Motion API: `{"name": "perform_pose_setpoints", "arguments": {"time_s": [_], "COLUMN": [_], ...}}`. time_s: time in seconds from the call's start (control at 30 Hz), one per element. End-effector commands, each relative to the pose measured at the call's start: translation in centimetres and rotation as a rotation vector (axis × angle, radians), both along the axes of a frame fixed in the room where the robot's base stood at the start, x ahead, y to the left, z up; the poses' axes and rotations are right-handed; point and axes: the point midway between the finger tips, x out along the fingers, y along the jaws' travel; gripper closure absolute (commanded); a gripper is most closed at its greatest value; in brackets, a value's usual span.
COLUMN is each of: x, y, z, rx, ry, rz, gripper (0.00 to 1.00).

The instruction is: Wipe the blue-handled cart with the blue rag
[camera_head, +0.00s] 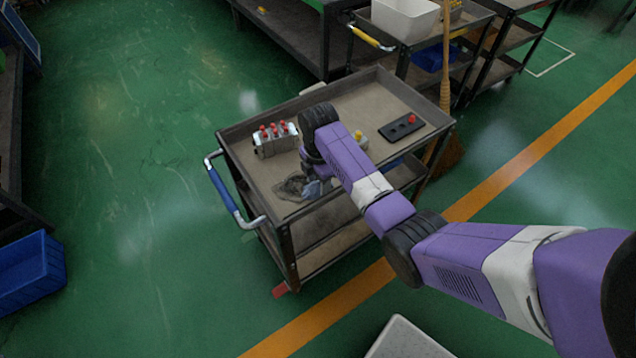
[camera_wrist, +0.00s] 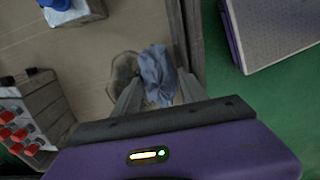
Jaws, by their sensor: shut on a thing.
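The cart with the blue handle (camera_head: 222,190) has a grey-brown top tray (camera_head: 240,131) with a raised rim. My gripper (camera_head: 314,178) is low over the tray's near left part. In the wrist view, my gripper (camera_wrist: 157,90) is shut on the crumpled blue rag (camera_wrist: 157,70), which sticks out between the fingers. The rag also shows as a small blue-grey bit in the head view (camera_head: 312,188). A dark smudge (camera_head: 289,188) lies on the tray beside the rag, and it shows in the wrist view (camera_wrist: 123,68). Whether the rag touches the tray is hard to tell.
On the tray are a grey valve block with red knobs (camera_head: 274,140), a black plate with a red button (camera_head: 402,128) and a yellow-topped part (camera_head: 360,136), partly hidden by my arm. A broom (camera_head: 446,60) and another cart with a yellow handle (camera_head: 372,39) stand behind.

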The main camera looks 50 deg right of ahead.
Motion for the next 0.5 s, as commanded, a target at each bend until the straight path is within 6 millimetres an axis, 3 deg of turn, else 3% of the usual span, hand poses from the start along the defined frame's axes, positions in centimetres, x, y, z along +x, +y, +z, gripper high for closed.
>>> {"name": "perform_pose_setpoints", "arguments": {"time_s": [0.5], "x": [0.0], "y": [0.0], "z": [-0.95], "rx": [0.0], "ry": [0.0], "rz": [0.0], "gripper": [0.82]}}
